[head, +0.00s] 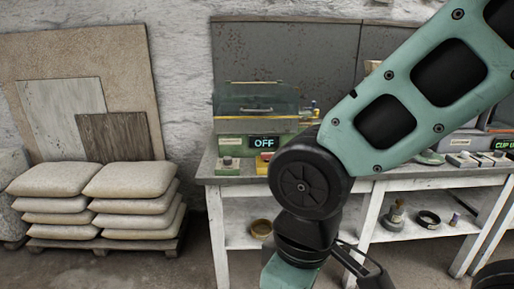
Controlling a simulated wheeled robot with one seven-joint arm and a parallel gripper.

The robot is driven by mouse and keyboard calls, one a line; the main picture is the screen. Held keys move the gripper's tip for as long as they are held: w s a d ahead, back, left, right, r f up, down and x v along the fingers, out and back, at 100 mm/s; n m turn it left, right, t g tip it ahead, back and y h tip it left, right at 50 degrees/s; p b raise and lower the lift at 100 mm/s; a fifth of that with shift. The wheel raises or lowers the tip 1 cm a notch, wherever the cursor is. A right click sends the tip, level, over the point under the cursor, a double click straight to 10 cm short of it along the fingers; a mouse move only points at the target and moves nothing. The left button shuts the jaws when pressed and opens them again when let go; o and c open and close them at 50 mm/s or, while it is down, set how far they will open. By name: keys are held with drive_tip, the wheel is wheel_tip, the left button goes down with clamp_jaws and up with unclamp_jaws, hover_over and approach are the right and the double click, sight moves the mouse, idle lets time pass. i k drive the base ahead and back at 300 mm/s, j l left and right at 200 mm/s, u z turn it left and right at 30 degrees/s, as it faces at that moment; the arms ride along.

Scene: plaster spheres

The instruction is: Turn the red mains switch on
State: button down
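A machine with a clear hinged cover (256,103) stands on the left part of the workbench. Its front display (264,142) reads OFF. A small control box (229,166) with a knob or button on top sits below it at the bench's front edge. A second small box (262,165) is beside it, partly hidden by my arm. I cannot tell from this view which control is the red mains switch. My arm crosses from the upper right and bends down in front of the bench. The fingertips of my gripper do not show.
The workbench (226,180) has a lower shelf with a brass bowl (261,228) and a dark dish (429,219). More devices stand on its right part, one with a green-lit display (502,145). Stacked sacks (130,180) lie on a pallet at left. Floor shows between pallet and bench.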

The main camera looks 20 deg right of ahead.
sight(267, 156)
drive_tip(key=z, duration=0.3)
drive_tip(key=i+l+u, duration=0.15)
drive_tip(key=i+l, duration=0.2)
drive_tip(key=i, duration=0.15)
drive_tip(key=i+l+u, duration=0.15)
drive_tip(key=i+l, duration=0.3)
drive_tip(key=i, duration=0.05)
